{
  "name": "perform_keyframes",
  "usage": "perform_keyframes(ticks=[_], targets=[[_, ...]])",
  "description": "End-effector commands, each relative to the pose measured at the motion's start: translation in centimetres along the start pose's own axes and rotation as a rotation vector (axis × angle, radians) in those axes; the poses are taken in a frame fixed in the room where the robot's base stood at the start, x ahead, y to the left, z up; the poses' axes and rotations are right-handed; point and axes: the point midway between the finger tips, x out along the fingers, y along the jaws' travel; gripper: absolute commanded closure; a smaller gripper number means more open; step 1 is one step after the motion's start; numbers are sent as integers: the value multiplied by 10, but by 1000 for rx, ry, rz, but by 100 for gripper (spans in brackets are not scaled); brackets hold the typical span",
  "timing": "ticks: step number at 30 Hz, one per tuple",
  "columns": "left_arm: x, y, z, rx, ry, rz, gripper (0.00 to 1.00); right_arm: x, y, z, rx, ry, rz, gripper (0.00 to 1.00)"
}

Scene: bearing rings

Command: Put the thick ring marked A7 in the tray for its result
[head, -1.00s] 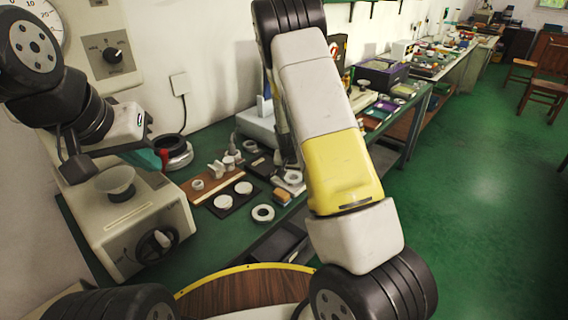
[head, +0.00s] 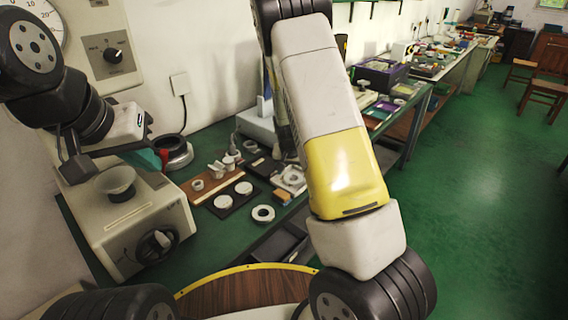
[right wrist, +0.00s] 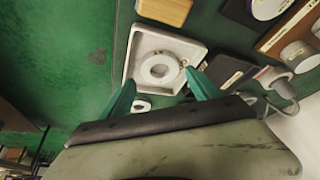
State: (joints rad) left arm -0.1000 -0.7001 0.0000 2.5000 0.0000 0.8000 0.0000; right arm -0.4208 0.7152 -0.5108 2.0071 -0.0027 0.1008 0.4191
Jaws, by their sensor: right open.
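A white ring (right wrist: 161,68) lies in a square white dish (right wrist: 143,43) in the right wrist view; no marking on it can be read. The dish also shows in the head view (head: 291,180), partly beside my arm. My right gripper (right wrist: 161,92) is open, its teal fingers apart at the near edge of the dish, with nothing between them that I can see held. In the head view my right arm hides this gripper. My left gripper (head: 158,158) is at the left, by the grey machine; its fingers are mostly hidden. Another pale ring (head: 262,213) lies on the green bench.
A black plate with two white discs (head: 243,187), a brown board with pale parts (head: 197,185) and a dark tray (head: 279,243) are close by. A wooden block (right wrist: 165,11) lies beside the dish. A purple bin (head: 381,74) stands farther along the bench.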

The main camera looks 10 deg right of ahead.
Motion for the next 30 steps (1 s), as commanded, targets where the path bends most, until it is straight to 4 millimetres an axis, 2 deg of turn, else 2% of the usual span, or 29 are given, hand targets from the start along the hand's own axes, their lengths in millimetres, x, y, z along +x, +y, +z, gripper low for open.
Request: perform_keyframes(ticks=[1, 6, 9, 17, 20, 23, 30], targets=[[0, 0, 0, 0, 0, 0, 100, -14, -2, -2, -1, 4, -3, 29], [0, 0, 0, 0, 0, 0, 100, -50, -2, -1, -2, 3, -3, 29], [0, 0, 0, 0, 0, 0, 100, -66, -2, -1, -1, 3, -3, 29], [0, 0, 0, 0, 0, 0, 100, -92, 0, 2, 5, -9, -18, 29], [0, 0, 0, 0, 0, 0, 100, -114, 2, 7, 16, -33, -65, 29], [0, 0, 0, 0, 0, 0, 100, -151, 6, 17, 16, -63, -140, 29], [0, 0, 0, 0, 0, 0, 100, -258, 21, 51, -62, -70, -314, 29]])
